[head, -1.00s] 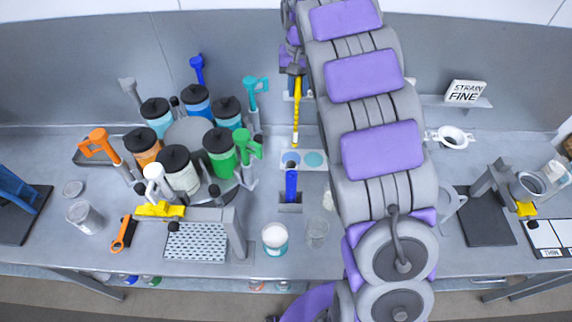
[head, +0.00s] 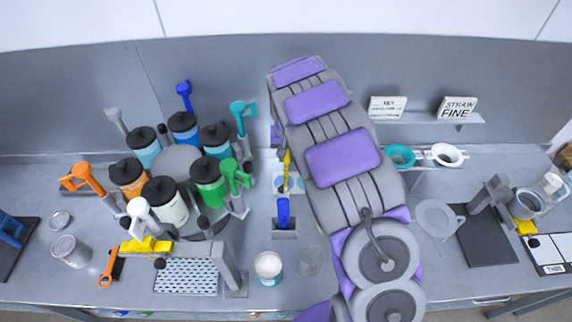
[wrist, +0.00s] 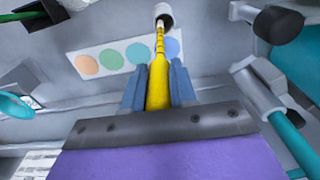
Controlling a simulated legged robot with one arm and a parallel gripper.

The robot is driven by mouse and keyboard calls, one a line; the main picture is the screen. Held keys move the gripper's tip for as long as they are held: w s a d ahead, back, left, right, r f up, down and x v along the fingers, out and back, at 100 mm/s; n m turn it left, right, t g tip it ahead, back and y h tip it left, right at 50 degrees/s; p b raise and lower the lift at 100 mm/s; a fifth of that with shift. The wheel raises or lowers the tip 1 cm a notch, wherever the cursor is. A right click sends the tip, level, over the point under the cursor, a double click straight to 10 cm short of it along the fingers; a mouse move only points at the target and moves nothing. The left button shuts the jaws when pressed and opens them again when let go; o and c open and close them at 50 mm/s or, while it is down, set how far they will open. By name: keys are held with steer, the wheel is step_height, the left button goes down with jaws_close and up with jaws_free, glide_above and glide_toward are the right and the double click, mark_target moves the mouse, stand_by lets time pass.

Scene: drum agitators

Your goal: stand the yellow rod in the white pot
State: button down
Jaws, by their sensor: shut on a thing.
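The yellow rod (wrist: 157,92) is between the two blue-grey fingers of my gripper (wrist: 158,75), which is shut on it. Its thin far end points at a pale cylinder with a dark opening (wrist: 164,13); I cannot tell if they touch. In the head view the rod (head: 286,170) hangs in front of the dotted card, above a blue upright piece. A small open pot with white contents (head: 268,266) stands at the bench front. A white-filled jar with a black lid (head: 165,206) stands on the carousel. I cannot tell which is the white pot.
The blue piece (head: 283,212) sits in a grey holder. The carousel (head: 175,162) of lidded jars with coloured handles is to the left. A teal bowl (head: 399,156) and sieve parts are to the right of my arm.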

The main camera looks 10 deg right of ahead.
steer(key=shift+s+a+f, duration=0.1)
steer(key=shift+f, duration=0.4)
steer(key=shift+a+f, duration=0.2)
steer(key=shift+a, duration=0.15)
steer(key=shift+d+f, duration=0.15)
steer(key=shift+f, duration=1.8)
steer(key=c, duration=1.3)
jaws_free()
steer(key=o, duration=0.4)
steer(key=shift+a, duration=0.85)
step_height(320, 180, up, 12)
steer(key=s+d+r, duration=0.3)
steer(key=s+r, duration=0.2)
steer(key=s, duration=0.2)
steer(key=s+r, duration=0.1)
steer(key=s, duration=1.1)
steer(key=s+a+r+n+g, duration=0.1)
steer(key=s, duration=1.1)
steer(key=s+a+n+g, duration=0.1)
steer(key=s, duration=1.1)
steer(key=shift+a+r+b, duration=0.15)
steer(key=shift+r+b, duration=0.15)
steer(key=shift+r, duration=0.1)
